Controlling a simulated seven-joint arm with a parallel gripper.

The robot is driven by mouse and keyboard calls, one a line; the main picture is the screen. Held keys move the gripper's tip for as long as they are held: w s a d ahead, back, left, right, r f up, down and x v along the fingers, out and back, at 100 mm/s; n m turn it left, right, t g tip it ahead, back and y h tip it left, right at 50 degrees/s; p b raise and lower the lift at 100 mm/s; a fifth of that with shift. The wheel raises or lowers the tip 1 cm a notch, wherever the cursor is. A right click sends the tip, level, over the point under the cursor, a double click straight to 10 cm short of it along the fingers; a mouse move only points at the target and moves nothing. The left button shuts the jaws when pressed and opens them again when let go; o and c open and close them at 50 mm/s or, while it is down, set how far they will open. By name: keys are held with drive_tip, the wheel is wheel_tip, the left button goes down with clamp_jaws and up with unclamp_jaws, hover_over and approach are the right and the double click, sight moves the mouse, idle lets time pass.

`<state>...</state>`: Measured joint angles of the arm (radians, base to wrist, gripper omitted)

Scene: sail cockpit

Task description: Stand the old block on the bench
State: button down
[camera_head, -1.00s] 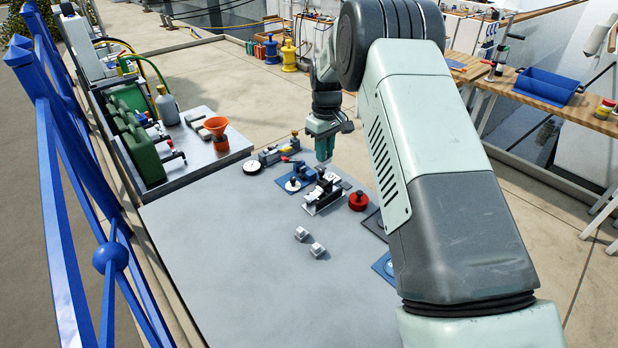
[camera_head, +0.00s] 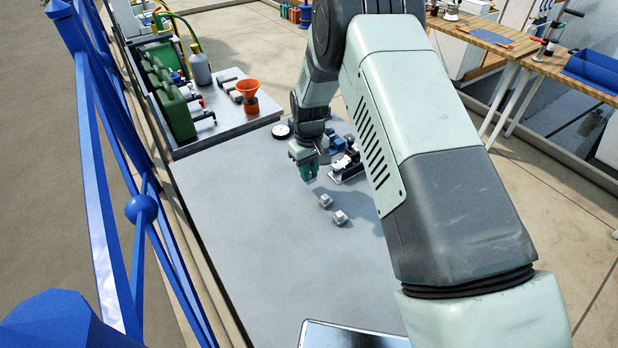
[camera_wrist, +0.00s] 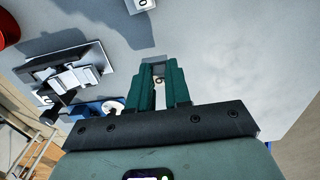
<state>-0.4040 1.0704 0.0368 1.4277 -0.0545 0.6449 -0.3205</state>
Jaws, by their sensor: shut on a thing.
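My gripper (camera_head: 309,176) is above the grey bench (camera_head: 240,230), left of a black-and-silver fixture (camera_head: 347,166). In the wrist view its green fingers (camera_wrist: 159,82) are closed around a small pale grey thing (camera_wrist: 158,71), which I take to be the old block. The fingers hide most of it, so its tilt is hard to tell. The fixture also shows at the left of the wrist view (camera_wrist: 68,76).
Two small grey pieces (camera_head: 326,201) (camera_head: 341,217) stand on the bench in front of my gripper. An orange funnel (camera_head: 248,93) and green canisters (camera_head: 172,105) are on a side table. A blue railing (camera_head: 100,180) runs along the left.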

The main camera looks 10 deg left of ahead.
drive_tip(key=shift+f, duration=1.5)
drive_tip(key=c, duration=1.1)
unclamp_jaws()
drive_tip(key=shift+f, duration=0.1)
drive_tip(key=shift+o, duration=0.2)
wheel_tip(320, 180, up, 12)
drive_tip(key=shift+r, duration=0.2)
